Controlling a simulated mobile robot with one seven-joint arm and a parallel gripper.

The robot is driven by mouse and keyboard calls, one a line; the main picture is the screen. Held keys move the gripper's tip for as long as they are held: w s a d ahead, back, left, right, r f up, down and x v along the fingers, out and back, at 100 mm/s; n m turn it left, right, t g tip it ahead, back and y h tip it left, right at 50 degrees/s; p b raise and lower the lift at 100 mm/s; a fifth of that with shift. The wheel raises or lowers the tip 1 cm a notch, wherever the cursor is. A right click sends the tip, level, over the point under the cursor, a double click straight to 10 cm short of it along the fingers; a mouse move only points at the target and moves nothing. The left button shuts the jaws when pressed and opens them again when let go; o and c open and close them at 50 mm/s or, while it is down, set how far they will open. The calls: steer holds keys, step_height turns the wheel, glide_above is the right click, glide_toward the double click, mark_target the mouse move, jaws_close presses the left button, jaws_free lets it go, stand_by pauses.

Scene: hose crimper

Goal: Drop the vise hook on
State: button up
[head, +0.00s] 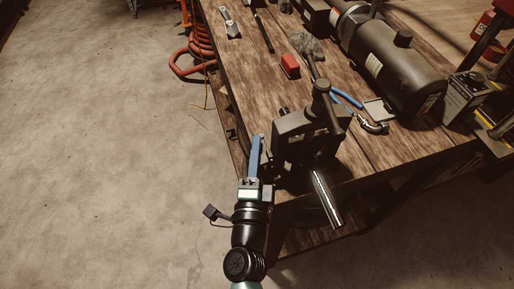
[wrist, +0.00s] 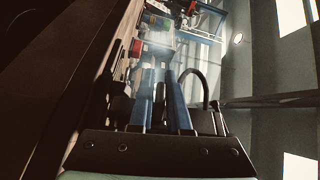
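The dark vise (head: 297,138) is at the front edge of the wooden bench in the head view. An upright dark post with a round top (head: 321,92) rises at its right side, and a bright metal bar (head: 326,197) slants down from its front. I cannot pick out the hook from the vise's other dark parts. My gripper (head: 258,140) is just left of the vise, beyond the bench edge, with its blue fingers pointing away. In the wrist view my gripper (wrist: 162,72) shows two blue fingers with a gap between them; nothing is clearly held.
The bench (head: 355,155) holds a red block (head: 290,66), blue-handled pliers (head: 346,98) and a large dark cylinder (head: 395,65). Red hose coils (head: 200,45) hang at the bench's left. The concrete floor (head: 110,140) at left is clear.

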jaws_close()
steer(key=shift+f+n+b, duration=0.2)
steer(key=shift+n+b, duration=0.4)
steer(key=shift+b, duration=0.6)
steer(key=shift+r, duration=0.1)
steer(key=shift+o, duration=1.2)
jaws_free()
